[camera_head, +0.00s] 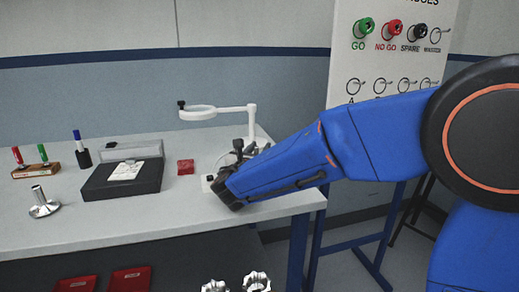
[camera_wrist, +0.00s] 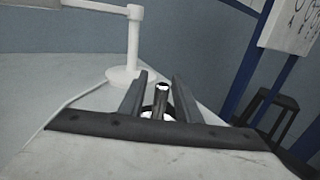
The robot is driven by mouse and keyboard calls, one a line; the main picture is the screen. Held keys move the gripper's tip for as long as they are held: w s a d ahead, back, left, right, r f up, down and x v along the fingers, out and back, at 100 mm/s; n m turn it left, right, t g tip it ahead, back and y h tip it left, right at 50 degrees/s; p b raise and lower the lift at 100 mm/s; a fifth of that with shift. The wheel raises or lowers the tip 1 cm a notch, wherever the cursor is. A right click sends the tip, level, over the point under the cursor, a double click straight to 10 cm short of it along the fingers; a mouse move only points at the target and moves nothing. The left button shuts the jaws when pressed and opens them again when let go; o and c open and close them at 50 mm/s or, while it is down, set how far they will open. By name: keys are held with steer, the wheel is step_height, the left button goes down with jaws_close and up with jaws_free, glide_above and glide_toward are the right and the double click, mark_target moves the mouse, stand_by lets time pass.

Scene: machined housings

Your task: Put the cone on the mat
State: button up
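A silver flanged cone-like piece (camera_head: 43,203) stands on the left of the table, away from my gripper. My gripper (camera_wrist: 161,88) is low over the right end of the table; in the head view my arm partly hides it. Its two dark fingers are apart. A shiny metal post with a wider base (camera_wrist: 161,97) shows between them, with a gap on each side; I cannot tell whether it is another such cone.
A white ring-armed stand (camera_head: 251,125) rises beside my gripper; its round base (camera_wrist: 130,76) is close. The front middle of the table is clear.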

steer(key=shift+r, duration=0.15)
steer(key=v, duration=1.2)
steer(key=shift+d, duration=0.15)
